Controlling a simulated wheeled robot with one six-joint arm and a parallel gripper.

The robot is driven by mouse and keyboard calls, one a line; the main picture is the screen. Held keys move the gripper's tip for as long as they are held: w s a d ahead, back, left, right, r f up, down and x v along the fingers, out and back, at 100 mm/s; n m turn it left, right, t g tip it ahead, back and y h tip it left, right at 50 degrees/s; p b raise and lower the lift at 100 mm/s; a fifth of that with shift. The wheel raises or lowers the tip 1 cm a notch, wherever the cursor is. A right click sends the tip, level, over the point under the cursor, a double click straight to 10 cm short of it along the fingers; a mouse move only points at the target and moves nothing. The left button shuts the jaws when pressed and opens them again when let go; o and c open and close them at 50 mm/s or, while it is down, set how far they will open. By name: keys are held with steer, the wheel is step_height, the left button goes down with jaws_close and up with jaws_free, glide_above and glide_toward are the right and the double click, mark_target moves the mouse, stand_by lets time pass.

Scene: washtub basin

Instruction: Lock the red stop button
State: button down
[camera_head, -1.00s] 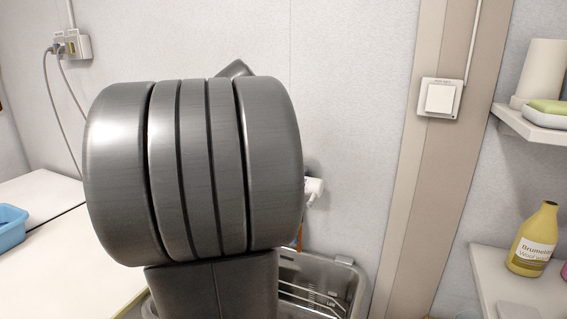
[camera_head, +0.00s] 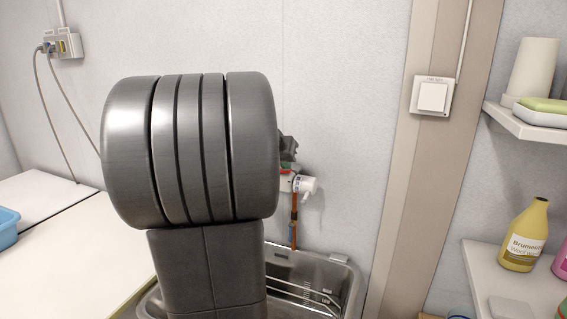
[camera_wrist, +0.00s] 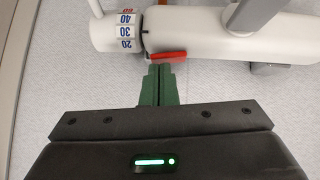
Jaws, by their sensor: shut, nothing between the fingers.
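The red stop button (camera_wrist: 167,57) shows in the wrist view as a small red tab low on a white cylindrical mixer tap (camera_wrist: 190,30). A white dial (camera_wrist: 124,32) with numbers 20, 30, 40 sits at its left. My gripper (camera_wrist: 159,70) has its green fingers shut together with nothing between them. The fingertips are just below the red button; I cannot tell whether they touch it. In the head view the white tap end (camera_head: 304,184) shows on the wall, and my large arm link hides most of the tap. A dark part of my gripper (camera_head: 288,147) shows just above it.
A metal basin (camera_head: 345,285) with a wire rack lies below the tap. An orange-brown hose (camera_head: 293,222) hangs over it. Shelves with a yellow bottle (camera_head: 525,235) are at the right. A wall switch (camera_head: 432,96) is right of the tap. A pale counter (camera_head: 70,250) is at the left.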

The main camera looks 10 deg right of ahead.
steer(key=shift+s+d+f+b, duration=0.1)
steer(key=shift+d+f+b, duration=0.05)
steer(key=shift+f+b, duration=0.3)
steer(key=shift+r+p, duration=0.25)
steer(key=shift+p, duration=0.05)
steer(key=shift+w+a, duration=0.45)
steer(key=shift+a, duration=0.3)
steer(key=shift+r, duration=0.15)
step_height(320, 180, up, 4)
steer(key=p, duration=0.3)
steer(key=shift+w+a+r, duration=0.1)
steer(key=shift+w+a, duration=0.05)
steer(key=b+v, duration=0.1)
steer(key=v, duration=0.8)
steer(key=shift+s+a+r+b, duration=0.2)
steer(key=shift+s+a+b, duration=0.05)
steer(key=shift+a+b, duration=0.1)
